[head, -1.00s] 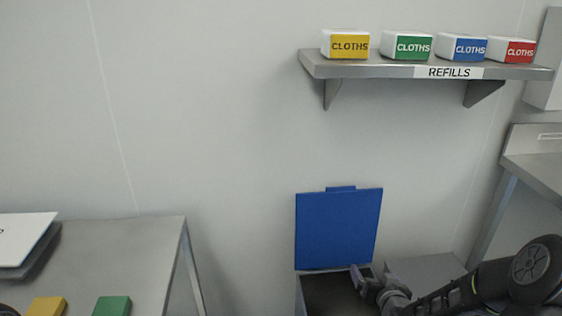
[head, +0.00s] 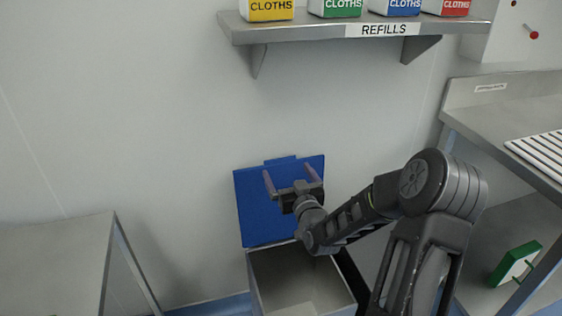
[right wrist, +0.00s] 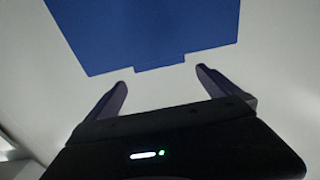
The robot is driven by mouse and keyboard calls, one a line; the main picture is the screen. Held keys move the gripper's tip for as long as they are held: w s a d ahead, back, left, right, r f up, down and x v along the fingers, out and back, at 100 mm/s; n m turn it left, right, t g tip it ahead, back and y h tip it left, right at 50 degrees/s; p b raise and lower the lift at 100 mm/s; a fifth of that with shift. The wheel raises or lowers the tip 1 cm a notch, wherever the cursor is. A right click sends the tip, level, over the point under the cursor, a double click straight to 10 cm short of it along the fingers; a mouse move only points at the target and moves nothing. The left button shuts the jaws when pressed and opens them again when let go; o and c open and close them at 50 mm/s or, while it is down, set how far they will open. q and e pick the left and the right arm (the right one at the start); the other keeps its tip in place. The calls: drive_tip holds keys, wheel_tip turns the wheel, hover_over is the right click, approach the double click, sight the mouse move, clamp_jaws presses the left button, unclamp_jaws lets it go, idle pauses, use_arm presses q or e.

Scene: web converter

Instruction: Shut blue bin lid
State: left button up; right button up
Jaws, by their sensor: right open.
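The blue bin lid (head: 262,215) stands raised against the wall, with a small tab on its top edge. Below it is the open grey bin (head: 300,277), its inside in view. My right gripper (head: 291,178) is open and empty, in front of the lid's upper part with its fingers pointing up. In the right wrist view the lid (right wrist: 140,30) fills the upper middle, and its tab edge lies just beyond the open fingertips (right wrist: 160,78). I cannot tell from these views whether a finger touches the lid. My left gripper is not in view.
A steel shelf (head: 300,30) marked REFILLS holds several cloth boxes above the bin. A steel table (head: 60,250) stands at left. At right are a counter (head: 500,110) and, lower, a green and white box (head: 515,263). Wall space between lid and shelf is clear.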

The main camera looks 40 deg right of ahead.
sight(280, 160)
drive_tip(key=x, duration=0.6)
drive_tip(key=shift+w+d, duration=0.1)
drive_tip(key=shift+w, duration=0.15)
drive_tip(key=c, duration=1.8)
